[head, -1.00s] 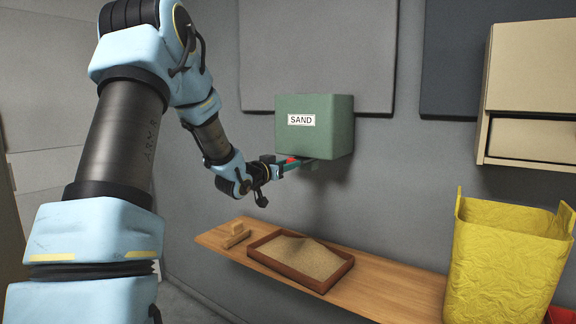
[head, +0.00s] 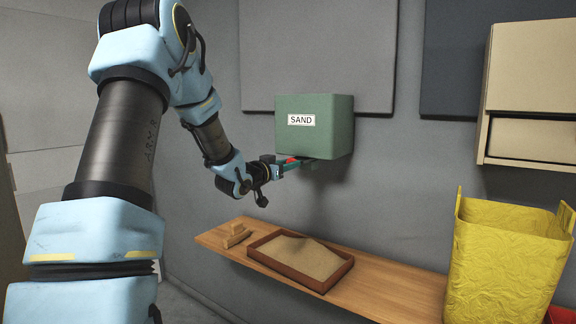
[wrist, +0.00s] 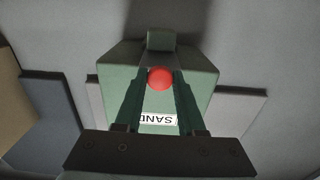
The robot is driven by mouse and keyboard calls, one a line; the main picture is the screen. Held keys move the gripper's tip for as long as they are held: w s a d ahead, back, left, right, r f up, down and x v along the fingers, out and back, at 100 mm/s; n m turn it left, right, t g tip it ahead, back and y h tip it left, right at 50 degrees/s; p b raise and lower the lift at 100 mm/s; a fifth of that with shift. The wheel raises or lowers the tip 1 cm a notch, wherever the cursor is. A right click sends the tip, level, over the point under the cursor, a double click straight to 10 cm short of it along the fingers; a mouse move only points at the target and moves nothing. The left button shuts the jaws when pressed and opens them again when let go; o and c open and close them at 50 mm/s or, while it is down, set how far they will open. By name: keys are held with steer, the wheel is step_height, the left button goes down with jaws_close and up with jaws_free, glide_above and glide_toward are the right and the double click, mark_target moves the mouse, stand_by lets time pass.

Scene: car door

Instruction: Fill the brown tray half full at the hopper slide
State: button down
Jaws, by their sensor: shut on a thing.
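The brown tray (head: 290,278) lies on the wooden shelf and holds a heap of tan sand (head: 307,257), higher in the middle and towards the back. The green hopper (head: 330,128), labelled SAND, is fixed on the wall above it. It also shows in the wrist view (wrist: 194,82). My gripper (head: 291,162) is at the underside of the hopper. Its fingers are shut on a red ball-shaped knob (wrist: 160,79), which sits between them in the wrist view. The slide behind the knob is mostly hidden.
A beige cabinet (head: 530,95) hangs upper right. The shelf right of the tray is clear.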

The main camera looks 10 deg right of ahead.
steer(key=shift+w+d+b, duration=0.35)
steer(key=shift+d+b, duration=0.1)
steer(key=shift+b, duration=0.2)
steer(key=shift+r, duration=0.1)
steer(key=c, duration=0.5)
jaws_free()
steer(key=b+v, duration=0.3)
steer(key=v, duration=0.7)
steer(key=shift+s+a, duration=0.25)
